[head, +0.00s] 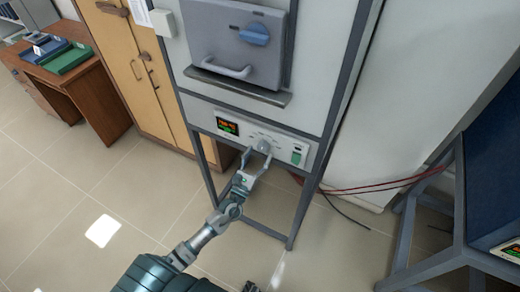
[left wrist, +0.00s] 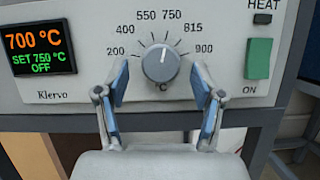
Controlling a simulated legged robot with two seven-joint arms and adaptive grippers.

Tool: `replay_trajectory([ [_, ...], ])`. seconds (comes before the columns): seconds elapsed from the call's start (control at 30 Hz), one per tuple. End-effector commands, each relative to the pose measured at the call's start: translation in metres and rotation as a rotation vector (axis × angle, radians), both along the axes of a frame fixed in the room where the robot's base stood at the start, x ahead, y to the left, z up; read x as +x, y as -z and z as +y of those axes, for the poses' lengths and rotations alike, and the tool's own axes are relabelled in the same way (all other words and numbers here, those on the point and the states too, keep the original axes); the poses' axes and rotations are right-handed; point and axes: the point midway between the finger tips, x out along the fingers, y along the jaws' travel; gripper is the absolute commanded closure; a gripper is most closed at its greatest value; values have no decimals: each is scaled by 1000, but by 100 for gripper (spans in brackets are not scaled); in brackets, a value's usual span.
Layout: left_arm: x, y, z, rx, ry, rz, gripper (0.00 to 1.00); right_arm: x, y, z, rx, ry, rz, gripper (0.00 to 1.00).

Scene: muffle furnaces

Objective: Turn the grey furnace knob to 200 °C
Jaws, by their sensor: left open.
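The grey furnace knob (head: 263,145) sits on the control panel below the furnace door. In the left wrist view the knob (left wrist: 162,63) has its white pointer line nearly upright, leaning slightly right toward the 750 mark. The 200 mark (left wrist: 115,51) is at the left end of the dial. My left gripper (head: 257,157) is open in front of the knob. Its fingers (left wrist: 160,82) stand to either side of the knob, apart from it in the picture. Whether they reach its depth is hard to tell.
The display (left wrist: 38,50) reads 700 °C and SET 750 °C OFF. A green switch (left wrist: 258,58) is right of the dial.

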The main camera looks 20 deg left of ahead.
Motion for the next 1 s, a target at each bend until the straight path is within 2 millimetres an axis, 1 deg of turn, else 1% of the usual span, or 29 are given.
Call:
replay_trajectory([
  [0.03,5,-4,-1,-1,0,-1,32,0,-3,0,0,0,0,60],
  [0.13,12,-5,-1,-1,0,-1,32,0,-4,0,0,0,-1,60],
  [0.43,14,-5,-1,-1,0,1,32,0,-4,0,0,0,-1,60],
  [0.47,14,-5,-1,-1,0,1,35,0,-4,0,0,0,-1,60],
  [0.5,14,-5,-1,-1,0,1,45,0,-4,0,0,0,-1,60],
  [0.57,14,-5,-1,-1,0,1,60,0,-4,0,0,0,-1,60],
  [0.6,14,-5,-1,-1,0,0,70,1,-4,0,0,0,-1,60],
  [0.7,14,-5,-1,-1,0,0,92,1,-4,0,0,1,-1,60],
  [1.0,14,-6,-1,-27,-1,0,92,1,-2,0,0,0,-1,60],
])
